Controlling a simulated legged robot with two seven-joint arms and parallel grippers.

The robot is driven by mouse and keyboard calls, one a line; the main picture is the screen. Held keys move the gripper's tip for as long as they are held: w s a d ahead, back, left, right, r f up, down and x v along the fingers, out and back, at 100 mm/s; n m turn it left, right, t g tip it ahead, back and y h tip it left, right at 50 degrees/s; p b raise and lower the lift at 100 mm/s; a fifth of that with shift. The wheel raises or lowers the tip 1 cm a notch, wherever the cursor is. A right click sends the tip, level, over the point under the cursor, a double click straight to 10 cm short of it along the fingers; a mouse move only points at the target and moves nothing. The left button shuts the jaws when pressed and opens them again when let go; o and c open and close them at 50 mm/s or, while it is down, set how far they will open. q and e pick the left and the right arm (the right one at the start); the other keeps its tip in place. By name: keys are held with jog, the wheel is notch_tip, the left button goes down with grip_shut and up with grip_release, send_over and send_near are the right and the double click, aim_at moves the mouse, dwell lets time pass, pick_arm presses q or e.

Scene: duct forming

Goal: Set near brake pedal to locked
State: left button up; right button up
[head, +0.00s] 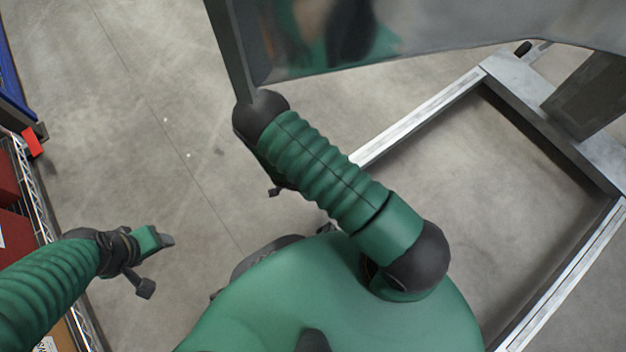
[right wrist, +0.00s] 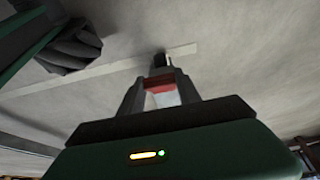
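In the right wrist view the two dark fingers of my right gripper (right wrist: 161,78) stand apart. A red piece with a pale grey part below it (right wrist: 158,84) shows between them. It may be the near brake pedal, but I cannot tell whether the fingers touch it. A dark upright piece (right wrist: 160,60) stands just beyond, by a pale strip. In the head view my right arm hides most of its own gripper, and no pedal is clearly visible. My left gripper (head: 165,241) is over bare floor at the left, far from the metal frame; its fingers are unclear.
A metal floor frame (head: 425,120) lies at the right, under a large grey sheet-metal body (head: 400,50). A wire shelf (head: 35,200) with red bins (head: 8,185) stands at the left edge. The concrete floor between shelf and frame is clear.

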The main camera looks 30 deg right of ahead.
grip_shut()
jog(key=shift+a, duration=0.1)
jog(key=shift+a+f+h, duration=0.15)
jog(key=shift+f+h, duration=0.1)
jog(key=shift+h, duration=0.25)
jog(key=shift+a+f+h, duration=0.2)
jog(key=shift+f+h, duration=0.35)
jog(key=shift+h, duration=0.05)
jog(key=shift+a+f+t+h+b, duration=0.15)
jog(key=shift+f+h+b, duration=0.5)
jog(key=shift+h+b, duration=0.65)
jog(key=shift+a+f+t+h+b, duration=0.15)
jog(key=shift+f+h+b, duration=0.5)
jog(key=shift+h+b, duration=0.65)
